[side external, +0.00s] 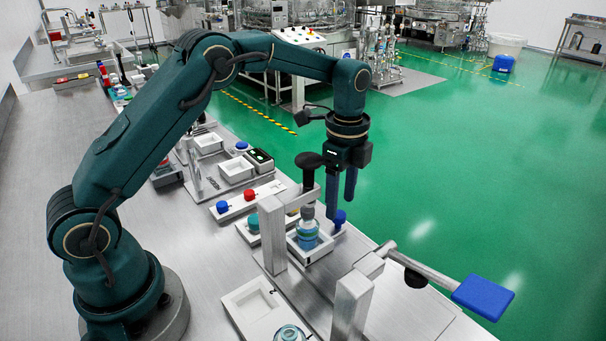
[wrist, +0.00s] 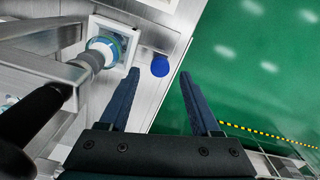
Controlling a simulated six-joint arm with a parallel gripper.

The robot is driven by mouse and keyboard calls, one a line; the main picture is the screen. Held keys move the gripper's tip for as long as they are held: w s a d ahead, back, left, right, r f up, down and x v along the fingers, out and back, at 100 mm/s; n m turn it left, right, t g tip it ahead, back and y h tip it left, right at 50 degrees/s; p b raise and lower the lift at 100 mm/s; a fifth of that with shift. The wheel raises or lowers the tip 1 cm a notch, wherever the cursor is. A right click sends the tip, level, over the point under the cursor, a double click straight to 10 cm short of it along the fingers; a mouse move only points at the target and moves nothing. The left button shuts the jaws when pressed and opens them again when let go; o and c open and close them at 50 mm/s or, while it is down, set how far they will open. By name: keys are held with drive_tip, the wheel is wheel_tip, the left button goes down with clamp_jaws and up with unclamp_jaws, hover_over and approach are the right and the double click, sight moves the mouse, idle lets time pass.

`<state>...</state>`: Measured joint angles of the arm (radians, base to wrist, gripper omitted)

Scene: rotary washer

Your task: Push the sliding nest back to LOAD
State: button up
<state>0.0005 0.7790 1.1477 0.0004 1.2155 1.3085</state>
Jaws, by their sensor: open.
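The sliding nest (side external: 322,252) is a small white square tray with a bottle (side external: 307,232) of blue-green liquid standing upright in it. It sits between the metal posts of a fixture (side external: 351,305). In the wrist view the nest (wrist: 128,35) is at upper left. A blue knob (side external: 340,217) stands beside the nest on its far right side. My gripper (side external: 341,206) is open and points down at the knob. In the wrist view the knob (wrist: 160,66) appears between the two fingertips; I cannot tell if they touch it. No LOAD mark is readable.
A black-knobbed plunger (side external: 308,160) stands above the bottle, close left of my gripper. A lever with a blue paddle (side external: 483,297) juts out over the bench's right edge. A white tray (side external: 253,302) lies in front. Open green floor (side external: 480,170) lies beyond the bench.

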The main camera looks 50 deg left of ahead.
drive_tip(key=shift+f, duration=1.35)
clamp_jaws()
idle(0.4)
